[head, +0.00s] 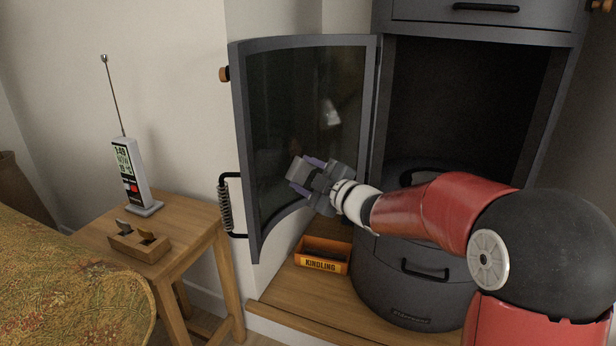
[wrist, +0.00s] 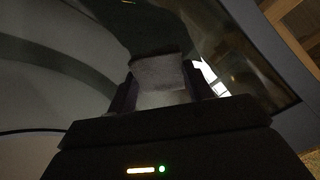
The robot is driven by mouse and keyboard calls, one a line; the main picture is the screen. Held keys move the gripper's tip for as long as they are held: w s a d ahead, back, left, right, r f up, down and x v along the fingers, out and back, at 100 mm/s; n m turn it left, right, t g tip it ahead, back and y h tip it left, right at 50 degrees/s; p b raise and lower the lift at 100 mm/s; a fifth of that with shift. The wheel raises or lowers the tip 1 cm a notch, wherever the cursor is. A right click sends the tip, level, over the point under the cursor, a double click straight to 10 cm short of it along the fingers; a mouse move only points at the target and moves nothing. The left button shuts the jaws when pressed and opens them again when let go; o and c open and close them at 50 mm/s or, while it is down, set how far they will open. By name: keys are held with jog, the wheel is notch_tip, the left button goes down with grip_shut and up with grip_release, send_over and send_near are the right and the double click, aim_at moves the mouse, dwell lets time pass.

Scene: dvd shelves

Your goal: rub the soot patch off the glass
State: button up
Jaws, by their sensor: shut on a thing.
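The stove door stands open to the left, its curved dark glass (head: 290,110) facing my arm. My gripper (head: 308,174) is at the lower part of the glass, shut on a pale grey pad (head: 297,170). In the wrist view the pad (wrist: 158,72) sits between the two dark fingers, its far edge against or very near the glass (wrist: 225,45). I cannot tell whether they touch. A dark area shows on the glass beyond the pad; I cannot tell soot from reflection. The pad and gripper hide part of the glass.
A black coil door handle (head: 225,205) is on the door's left edge. An orange kindling box (head: 322,256) sits below the door. A wooden side table (head: 190,235) with a weather-station-like device (head: 131,175) and a small wooden block holder (head: 138,243) stands left.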

aim_at(298, 150)
jog(key=shift+w+a, duration=0.35)
jog(key=shift+r+p, duration=1.45)
jog(key=shift+r, duration=0.55)
jog(key=shift+r+p, duration=1.4)
jog(key=shift+r, duration=0.6)
jog(key=shift+s+f+b, duration=0.1)
jog(key=shift+f+b, duration=1.85)
jog(key=shift+f, duration=0.25)
notch_tip(298, 150, down, 4)
jog(key=b, duration=0.3)
jog(key=shift+r, duration=0.15)
jog(key=shift+w+d, duration=0.6)
jog(key=shift+a+r+p, duration=0.2)
jog(key=shift+r+p, duration=1.5)
jog(key=shift+r, duration=0.5)
